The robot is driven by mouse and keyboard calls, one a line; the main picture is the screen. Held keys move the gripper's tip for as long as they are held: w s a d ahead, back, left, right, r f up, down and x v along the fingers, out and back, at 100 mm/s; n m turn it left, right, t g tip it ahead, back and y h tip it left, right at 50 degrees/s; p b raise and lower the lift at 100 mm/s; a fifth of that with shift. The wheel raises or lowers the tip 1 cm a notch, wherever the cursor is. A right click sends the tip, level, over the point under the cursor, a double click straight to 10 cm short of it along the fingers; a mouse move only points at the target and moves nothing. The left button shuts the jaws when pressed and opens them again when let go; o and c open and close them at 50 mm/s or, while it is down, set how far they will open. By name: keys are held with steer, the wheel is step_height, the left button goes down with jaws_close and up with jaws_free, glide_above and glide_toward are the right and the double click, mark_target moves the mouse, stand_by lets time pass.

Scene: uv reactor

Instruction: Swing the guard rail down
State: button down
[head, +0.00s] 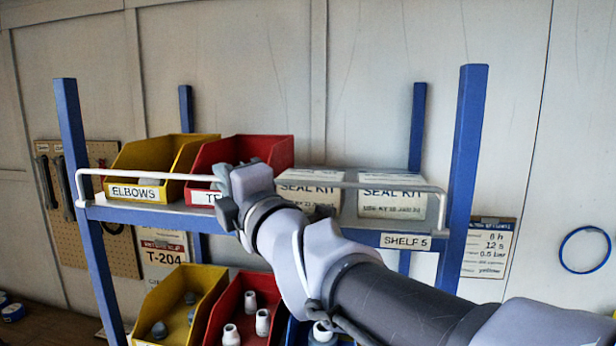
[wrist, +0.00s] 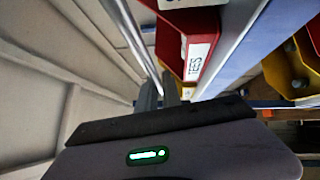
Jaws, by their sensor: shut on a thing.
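The guard rail (head: 135,174) is a thin white bar running across the front of the upper shelf. It stands above the shelf's front edge, with its ends bent down near the two front posts. My gripper (head: 222,182) is shut on the bar left of its middle, in front of the red bin. My gripper and arm hide part of the bar. In the wrist view the grey fingers (wrist: 160,92) close together at the pale rail (wrist: 143,45), and the exact contact is hard to see.
Behind the rail stand a yellow ELBOWS bin (head: 150,165), a red bin (head: 270,150) and two white SEAL KIT boxes (head: 392,200). Blue posts (head: 465,150) frame the shelf (head: 350,232). More bins (head: 190,310) with fittings sit below.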

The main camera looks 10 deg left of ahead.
steer(key=shift+f+b, duration=0.25)
steer(key=shift+b, duration=0.25)
stand_by(0.3)
